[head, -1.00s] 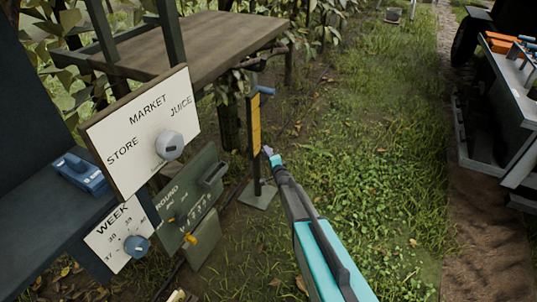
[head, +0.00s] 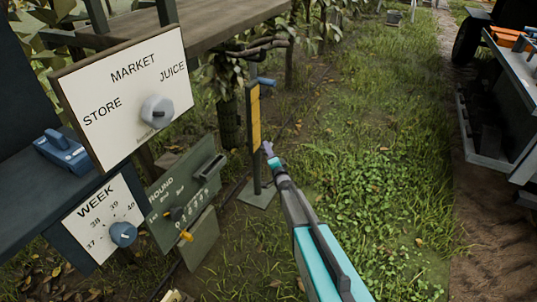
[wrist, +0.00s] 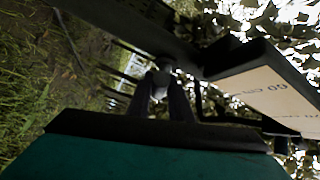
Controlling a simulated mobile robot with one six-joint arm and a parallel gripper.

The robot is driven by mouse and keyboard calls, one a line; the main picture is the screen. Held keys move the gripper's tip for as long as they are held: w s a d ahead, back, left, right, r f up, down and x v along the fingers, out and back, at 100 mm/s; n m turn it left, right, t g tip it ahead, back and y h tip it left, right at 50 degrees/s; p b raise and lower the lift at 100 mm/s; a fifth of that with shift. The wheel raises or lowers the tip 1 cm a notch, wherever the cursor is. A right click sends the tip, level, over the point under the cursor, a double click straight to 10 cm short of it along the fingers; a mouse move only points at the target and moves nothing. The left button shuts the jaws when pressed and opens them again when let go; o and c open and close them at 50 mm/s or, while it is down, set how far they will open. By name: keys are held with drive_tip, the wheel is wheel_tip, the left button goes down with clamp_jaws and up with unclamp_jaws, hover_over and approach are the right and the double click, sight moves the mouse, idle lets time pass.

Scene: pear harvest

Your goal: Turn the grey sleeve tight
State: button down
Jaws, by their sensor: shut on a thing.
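My gripper (head: 269,150) is at the end of my outstretched arm, beside a thin post with a yellow plate (head: 255,122). In the wrist view my two dark fingers (wrist: 163,90) are shut on a small pale grey rounded piece (wrist: 162,78), which looks like the grey sleeve. The fingers hide most of it, and its turn position cannot be read. In the head view the tip is too small to show the sleeve clearly. A dark-framed pale plate (wrist: 272,98) with a "60" on it is close by on the right of the wrist view.
At the left stand a MARKET board (head: 125,95) with a grey knob, a WEEK board (head: 100,218) with a blue knob and a green ROUND panel (head: 180,195). A wooden table (head: 205,28) is behind them. Grass (head: 370,150) is open on the right, before a cart (head: 500,130).

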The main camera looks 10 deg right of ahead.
drive_tip(key=n+t+b, duration=0.1)
drive_tip(key=b, duration=0.1)
drive_tip(key=f+n+t+y+b, duration=0.1)
drive_tip(key=n+b, duration=0.1)
drive_tip(key=b, duration=0.1)
drive_tip(key=shift+n+t+y, duration=0.3)
drive_tip(key=n+y+b, duration=0.2)
drive_tip(key=n+t+y+b, duration=0.1)
drive_tip(key=n+b, duration=0.1)
drive_tip(key=shift+w+d+n+t+y, duration=0.1)
drive_tip(key=shift+w+n+t+y, duration=0.05)
drive_tip(key=shift+n+t+y, duration=0.2)
drive_tip(key=n+y+b, duration=0.3)
drive_tip(key=n+y, duration=0.2)
drive_tip(key=n, duration=0.1)
drive_tip(key=shift+r, duration=0.1)
drive_tip(key=shift+r+n+g+y+b, duration=0.15)
drive_tip(key=shift+n+g+y+b, duration=0.55)
drive_tip(key=shift+n+y, duration=0.85)
drive_tip(key=shift+r+n+g+y+b, duration=0.1)
drive_tip(key=shift+n+g+y+b, duration=0.15)
drive_tip(key=shift+n+g+y, duration=1.15)
drive_tip(key=shift+n+t, duration=0.45)
drive_tip(key=shift+n, duration=0.05)
drive_tip(key=shift+r, duration=0.1)
drive_tip(key=c, duration=1.7)
unclamp_jaws()
drive_tip(key=shift+o, duration=0.2)
